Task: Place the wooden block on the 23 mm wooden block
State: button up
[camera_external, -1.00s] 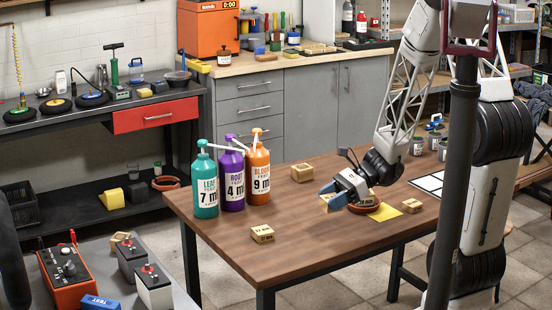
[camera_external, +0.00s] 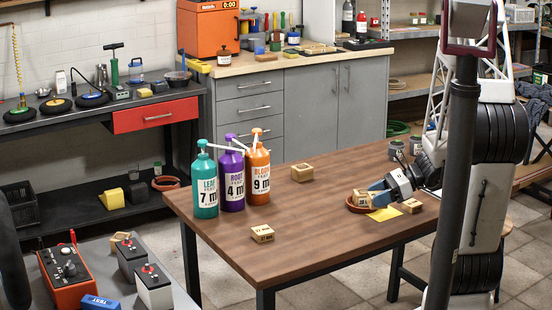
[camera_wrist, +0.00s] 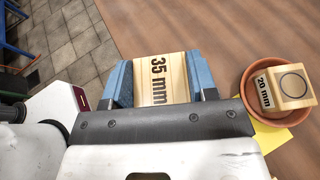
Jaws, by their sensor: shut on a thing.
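My gripper (camera_external: 378,190) is shut on a wooden block marked 35 mm (camera_wrist: 160,80), which sits between its blue fingers in the wrist view. In the external view the fingers are just right of the saucer, and the held block is mostly hidden. Other light wooden blocks are on the table: one at the front left (camera_external: 262,233), one farther back (camera_external: 302,172), and one near the right edge (camera_external: 412,206). Their labels are too small to read, so I cannot tell which is 23 mm.
A yellow sheet (camera_external: 384,214) lies beside the saucer. Teal (camera_external: 205,185), purple (camera_external: 231,182) and orange (camera_external: 258,178) pump bottles stand at the table's left end. The middle of the wooden table (camera_external: 310,210) is clear.

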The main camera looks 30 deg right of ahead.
jog(key=s+d+f+m+t+h, duration=0.1)
jog(key=s+d+m+t, duration=0.3)
jog(key=s+d, duration=0.5)
jog(key=shift+s+d+h, duration=0.25)
jog(key=shift+d+h, duration=0.55)
jog(key=shift+d, duration=0.6)
jog(key=shift+w, duration=0.1)
send_over(413, 203)
jog(key=shift+s+a+f, duration=0.25)
jog(key=shift+s+f, duration=0.1)
jog(key=shift+f, duration=0.4)
jog(key=shift+w+d, duration=0.15)
jog(key=shift+w, duration=0.1)
jog(key=shift+w+d+f, duration=0.1)
jog(key=shift+w, duration=0.1)
jog(key=shift+f, duration=1.65)
